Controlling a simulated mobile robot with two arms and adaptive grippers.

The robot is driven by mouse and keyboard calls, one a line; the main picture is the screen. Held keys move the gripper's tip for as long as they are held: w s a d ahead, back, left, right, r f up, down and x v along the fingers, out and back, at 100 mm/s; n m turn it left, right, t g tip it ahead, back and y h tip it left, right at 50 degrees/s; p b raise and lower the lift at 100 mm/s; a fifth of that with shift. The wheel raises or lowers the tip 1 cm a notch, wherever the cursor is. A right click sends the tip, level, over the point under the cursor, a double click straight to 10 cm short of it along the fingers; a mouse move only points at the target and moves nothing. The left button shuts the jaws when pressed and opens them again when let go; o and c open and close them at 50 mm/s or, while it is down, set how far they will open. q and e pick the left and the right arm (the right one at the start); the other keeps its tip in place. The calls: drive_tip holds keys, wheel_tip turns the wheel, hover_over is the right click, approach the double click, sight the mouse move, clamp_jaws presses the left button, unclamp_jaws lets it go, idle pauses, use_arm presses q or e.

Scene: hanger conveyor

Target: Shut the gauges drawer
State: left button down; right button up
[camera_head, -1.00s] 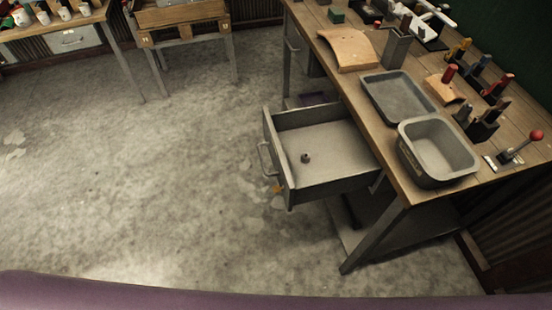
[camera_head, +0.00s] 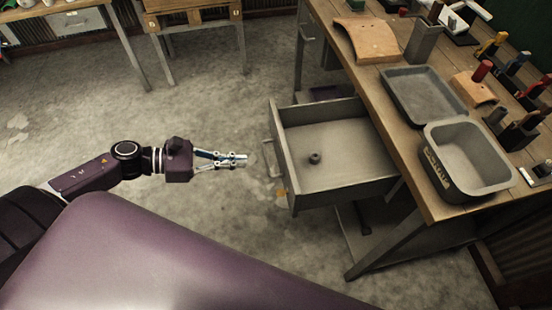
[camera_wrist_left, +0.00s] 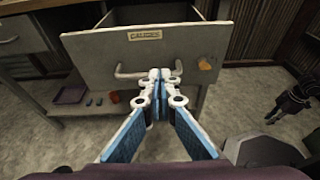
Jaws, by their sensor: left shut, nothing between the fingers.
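The gauges drawer (camera_head: 340,190) is a grey metal drawer pulled out from under the workbench, with a small dark round thing (camera_head: 314,158) inside. In the left wrist view its front panel (camera_wrist_left: 100,50) faces me, with a "GAUGES" label (camera_wrist_left: 145,35) and a bar handle (camera_wrist_left: 128,72). My left gripper (camera_head: 245,160) is shut and empty, pointing at the drawer front from the left. In the wrist view its fingertips (camera_wrist_left: 160,74) overlap the right part of the handle; I cannot tell whether they touch it. My right gripper is not in view.
The workbench (camera_head: 395,120) carries a shallow tray (camera_head: 425,97), a deeper bin (camera_head: 468,160) and tools. A bench leg (camera_head: 385,245) and lower shelf stand below the drawer. An orange patch (camera_wrist_left: 205,63) marks the drawer front. The floor at left is clear.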

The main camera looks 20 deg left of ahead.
sight(282, 161)
use_arm(q)
drive_tip(key=p+x, duration=0.1)
drive_tip(key=x, duration=0.6)
drive_tip(key=shift+w+d+r, duration=0.15)
drive_tip(key=shift+w, duration=0.1)
drive_tip(key=shift+p+x, duration=0.35)
drive_tip(key=shift+x, duration=0.55)
drive_tip(key=w+d+b, duration=0.1)
drive_tip(key=w+d, duration=0.4)
drive_tip(key=d, duration=0.2)
drive_tip(key=w+d, duration=0.4)
drive_tip(key=d, duration=0.3)
drive_tip(key=w+d+b, duration=0.1)
drive_tip(key=w+d, duration=0.4)
drive_tip(key=d, duration=0.2)
drive_tip(key=shift+w+d+b, duration=0.3)
drive_tip(key=shift+w+d, duration=0.25)
drive_tip(key=shift+d, duration=0.05)
drive_tip(key=shift+r, duration=0.1)
